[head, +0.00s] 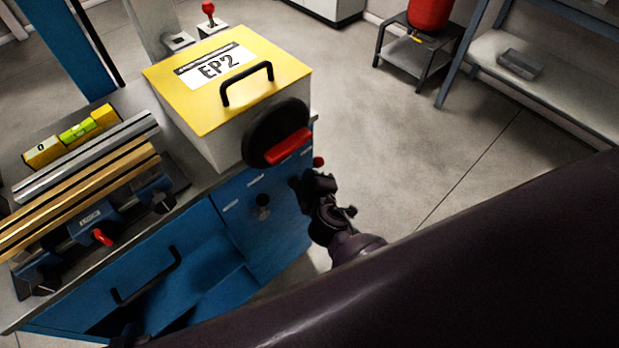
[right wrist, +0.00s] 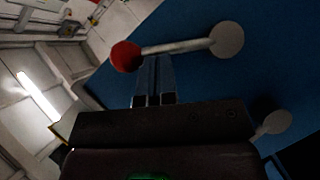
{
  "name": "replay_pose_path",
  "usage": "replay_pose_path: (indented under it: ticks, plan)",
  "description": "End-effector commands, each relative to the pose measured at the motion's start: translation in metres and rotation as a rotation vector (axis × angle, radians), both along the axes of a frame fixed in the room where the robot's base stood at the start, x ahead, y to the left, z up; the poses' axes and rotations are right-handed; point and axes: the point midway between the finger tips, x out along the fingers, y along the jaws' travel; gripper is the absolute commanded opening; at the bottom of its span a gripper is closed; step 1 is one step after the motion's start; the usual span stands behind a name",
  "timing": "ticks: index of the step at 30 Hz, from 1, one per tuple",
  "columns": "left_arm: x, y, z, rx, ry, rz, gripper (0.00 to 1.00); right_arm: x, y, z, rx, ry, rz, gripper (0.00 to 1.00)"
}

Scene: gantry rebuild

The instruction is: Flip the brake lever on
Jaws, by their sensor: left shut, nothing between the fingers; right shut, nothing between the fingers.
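The brake lever shows in the right wrist view as a red ball knob (right wrist: 126,55) on a pale rod (right wrist: 175,46). The rod runs from a round grey hub (right wrist: 227,40) on a blue panel. In the head view the red knob (head: 318,161) sits at the bench's right end; its rod is hidden. My right gripper (head: 303,186) is shut and empty beside the panel, just below the knob. Its fingertips (right wrist: 154,75) lie close to knob and rod; I cannot tell whether they touch. My left gripper (head: 130,341) barely shows at the bottom edge, shut and mostly hidden.
A yellow-lidded EP2 box (head: 245,65) stands on the blue bench (head: 265,215) above my right gripper. A spirit level (head: 75,135) and metal bars lie at left. Another red-knobbed lever (head: 208,8) stands behind.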

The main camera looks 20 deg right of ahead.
Motion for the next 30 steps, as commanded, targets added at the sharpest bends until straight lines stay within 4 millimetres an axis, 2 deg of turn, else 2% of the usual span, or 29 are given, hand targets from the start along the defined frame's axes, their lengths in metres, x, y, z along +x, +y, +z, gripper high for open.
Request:
replay_pose_path:
  ticks: [1,9,18,30]
  plan:
    - [-0.001,0.001,0.008,0.0,-0.002,0.002,0.0,0.003,-0.003,0.008,0.031,0.005,-0.001,0.0]
    - [-0.008,0.001,0.015,-0.004,0.004,0.013,0.0,0.006,-0.014,-0.001,0.187,0.065,0.001,0.0]
    - [0.0,-0.001,0.025,-0.008,-0.014,0.012,0.0,0.007,-0.019,-0.007,0.181,0.066,0.001,0.0]
    - [0.003,0.0,0.028,-0.006,-0.021,0.009,0.0,0.008,-0.02,-0.009,0.18,0.066,0.001,0.0]
